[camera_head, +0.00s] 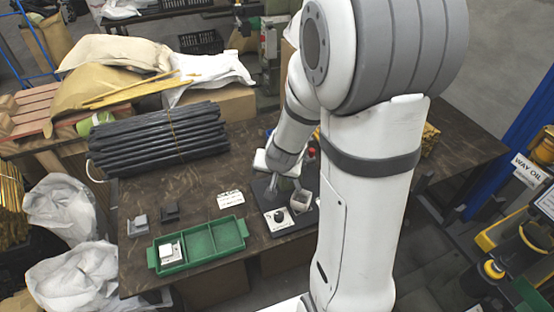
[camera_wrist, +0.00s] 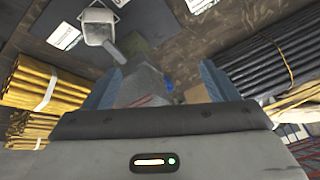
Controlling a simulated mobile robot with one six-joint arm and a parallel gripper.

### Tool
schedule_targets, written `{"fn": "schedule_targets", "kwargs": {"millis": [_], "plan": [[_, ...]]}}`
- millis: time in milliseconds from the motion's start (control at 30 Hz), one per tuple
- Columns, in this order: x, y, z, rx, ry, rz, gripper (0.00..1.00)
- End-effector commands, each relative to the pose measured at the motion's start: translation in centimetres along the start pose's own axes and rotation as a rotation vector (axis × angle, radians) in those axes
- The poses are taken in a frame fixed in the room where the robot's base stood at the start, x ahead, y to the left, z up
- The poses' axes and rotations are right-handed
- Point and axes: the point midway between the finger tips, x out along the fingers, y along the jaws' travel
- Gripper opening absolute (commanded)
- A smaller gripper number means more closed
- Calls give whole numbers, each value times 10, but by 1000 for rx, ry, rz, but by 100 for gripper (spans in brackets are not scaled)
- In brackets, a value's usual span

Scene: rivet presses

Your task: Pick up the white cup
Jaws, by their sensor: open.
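My arm hides part of the table in the head view.
A bundle of dark rods (camera_head: 160,140) lies behind. A white label (camera_head: 230,199) and small grey blocks (camera_head: 138,225) lie nearby. Yellow rods (camera_wrist: 45,80) show at the wrist view's left.

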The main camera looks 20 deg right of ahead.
Motion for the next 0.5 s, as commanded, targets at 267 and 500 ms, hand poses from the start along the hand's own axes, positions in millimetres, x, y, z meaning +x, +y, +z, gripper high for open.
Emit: {"fn": "schedule_targets", "kwargs": {"millis": [267, 500], "plan": [[91, 76, 14, 155, 76, 242, 80], [113, 101, 20, 184, 97, 323, 80]]}}
